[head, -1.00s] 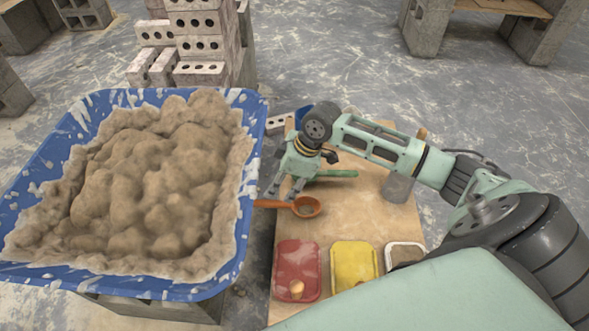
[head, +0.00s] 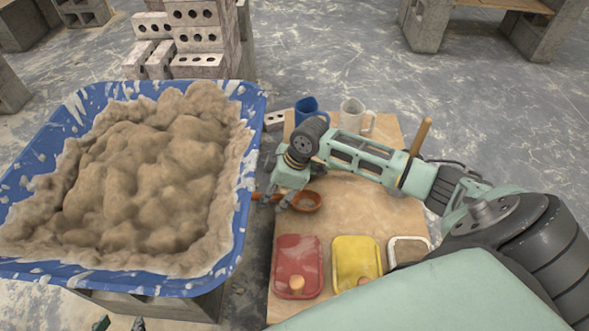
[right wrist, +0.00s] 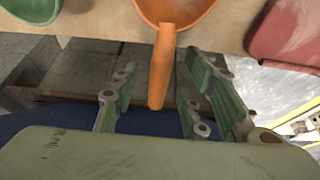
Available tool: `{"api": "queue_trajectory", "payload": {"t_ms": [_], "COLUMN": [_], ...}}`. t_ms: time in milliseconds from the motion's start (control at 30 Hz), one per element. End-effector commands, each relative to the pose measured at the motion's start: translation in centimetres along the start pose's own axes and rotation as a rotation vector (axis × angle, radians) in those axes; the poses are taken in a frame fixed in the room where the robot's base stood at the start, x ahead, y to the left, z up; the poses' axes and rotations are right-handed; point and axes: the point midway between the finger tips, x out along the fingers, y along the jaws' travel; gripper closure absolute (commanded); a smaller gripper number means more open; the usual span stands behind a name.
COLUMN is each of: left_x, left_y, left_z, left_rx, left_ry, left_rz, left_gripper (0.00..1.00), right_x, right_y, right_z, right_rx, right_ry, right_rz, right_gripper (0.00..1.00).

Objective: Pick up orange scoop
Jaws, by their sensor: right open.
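The orange scoop (head: 308,202) lies on the wooden board, its handle pointing left toward the blue tub. My right gripper (head: 279,199) is open at the handle and partly covers it. In the right wrist view the scoop's handle (right wrist: 162,70) runs between the spread fingers of my right gripper (right wrist: 160,95), with room on both sides. The bowl is beyond the fingertips, cut by the top edge. Small green and dark tips at the bottom left of the head view look like my left gripper (head: 119,325); its opening is unclear.
A blue tub (head: 247,150) full of mortar stands left of the board (head: 375,215). Red (head: 298,255), yellow (head: 355,258) and white-rimmed (head: 407,246) containers line the near side. A green scoop (right wrist: 28,10) lies nearby.

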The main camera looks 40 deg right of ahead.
Motion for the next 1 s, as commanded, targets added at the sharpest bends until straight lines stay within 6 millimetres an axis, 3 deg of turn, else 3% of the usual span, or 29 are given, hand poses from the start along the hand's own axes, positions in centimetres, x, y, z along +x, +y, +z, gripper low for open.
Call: {"api": "queue_trajectory", "payload": {"t_ms": [200,467,900,1000], "left_x": [0.3,0.3,0.3,0.3], "left_y": [0.3,0.3,0.2,0.2], "left_z": [-2.2,-2.4,-2.4,-2.4], "left_rx": [0.002,0.002,0.002,0.002], "left_ry": [0.098,0.105,0.104,0.103], "left_rz": [0.005,0.006,0.005,0.005], "left_gripper": [0.63,0.63,0.63,0.63], "right_x": [1.1,1.1,1.1,1.1], "right_y": [0.0,0.0,0.0,0.0], "right_z": [0.0,0.0,0.0,0.0], "right_rx": [-0.001,-0.001,-0.001,0.0], "right_ry": [0.0,0.0,-0.001,-0.001], "right_rz": [0.001,0.001,0.001,0.001], "right_gripper": [0.59,0.6,0.99,1.0]}}
